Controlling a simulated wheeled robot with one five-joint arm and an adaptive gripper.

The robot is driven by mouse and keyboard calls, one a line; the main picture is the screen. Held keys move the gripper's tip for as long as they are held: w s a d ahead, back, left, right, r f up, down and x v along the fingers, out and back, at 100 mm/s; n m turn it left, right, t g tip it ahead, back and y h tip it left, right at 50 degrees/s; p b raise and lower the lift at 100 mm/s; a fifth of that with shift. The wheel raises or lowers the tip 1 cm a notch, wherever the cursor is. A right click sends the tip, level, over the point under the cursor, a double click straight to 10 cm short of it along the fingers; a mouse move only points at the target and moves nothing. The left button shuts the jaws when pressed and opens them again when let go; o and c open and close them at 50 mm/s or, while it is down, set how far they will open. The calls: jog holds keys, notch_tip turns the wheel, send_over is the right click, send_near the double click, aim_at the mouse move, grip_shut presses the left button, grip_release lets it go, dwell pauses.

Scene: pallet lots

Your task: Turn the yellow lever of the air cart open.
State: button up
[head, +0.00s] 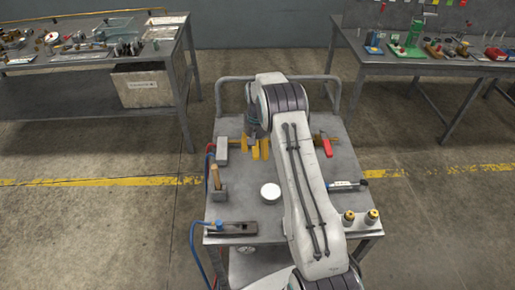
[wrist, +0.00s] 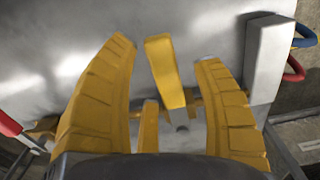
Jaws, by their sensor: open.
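The yellow lever (wrist: 165,75) shows in the wrist view as a flat bar between the fingers of my gripper (wrist: 164,52). My gripper's two yellow ribbed fingers are apart, one on each side of the lever, with gaps on both sides. A brass pipe (wrist: 192,103) runs beside the lever's lower end. In the head view my gripper (head: 257,152) is over the far half of the air cart (head: 235,185), and its yellow fingers cannot be clearly told from the lever there. My arm hides part of the cart top.
A red-handled valve (head: 326,147) is right of my arm. A grey block (head: 221,151) with red and blue hoses stands left. A white round piece (head: 270,191), a dark plane-like tool (head: 232,228) and two brass-topped fittings (head: 372,216) are nearer. Workbenches stand behind.

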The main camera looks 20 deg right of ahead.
jog(key=shift+f, duration=0.2)
grip_shut()
dwell(0.6)
